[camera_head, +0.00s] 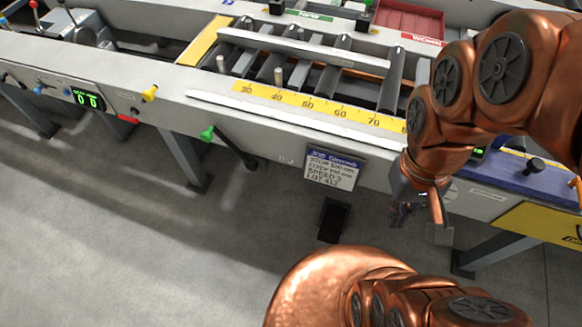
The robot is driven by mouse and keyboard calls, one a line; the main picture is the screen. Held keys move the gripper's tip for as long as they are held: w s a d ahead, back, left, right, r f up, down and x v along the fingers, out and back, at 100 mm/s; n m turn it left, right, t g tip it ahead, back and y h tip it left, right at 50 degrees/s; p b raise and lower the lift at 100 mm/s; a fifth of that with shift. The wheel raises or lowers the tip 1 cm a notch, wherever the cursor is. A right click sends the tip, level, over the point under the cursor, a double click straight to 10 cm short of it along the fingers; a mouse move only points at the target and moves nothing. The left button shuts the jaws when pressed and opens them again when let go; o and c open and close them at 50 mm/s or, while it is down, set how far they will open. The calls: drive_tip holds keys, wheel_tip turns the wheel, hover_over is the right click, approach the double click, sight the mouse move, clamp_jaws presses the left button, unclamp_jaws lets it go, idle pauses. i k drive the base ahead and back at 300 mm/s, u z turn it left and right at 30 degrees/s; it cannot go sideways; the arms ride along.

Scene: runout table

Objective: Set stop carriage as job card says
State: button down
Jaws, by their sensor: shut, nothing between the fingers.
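The job card (335,170) hangs on the front of the table under the scale. It has a blue header, a STOP line, a line I cannot read surely, a SPEED line that seems to say 5 and a LOT line; the stop figure is too small to read surely. A yellow scale (315,107) runs along the front rail, marked about 30 to 80, its right end hidden by my arm. A blue block with a black knob, perhaps the stop carriage (545,180), sits at the right, partly behind my arm. My gripper (420,222) is shut and empty, in front of the table, right of the card.
A green-handled lever (207,134) and a yellow knob (150,93) stick out from the front. A green display (88,100) is at the left. A bar (300,48) lies across the rollers. A red tray (405,20) is behind.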

sight(532, 177)
drive_tip(key=z, duration=1.65)
drive_tip(key=k, duration=0.4)
drive_tip(key=u, duration=0.6)
drive_tip(key=i, duration=0.5)
drive_tip(key=z, duration=0.05)
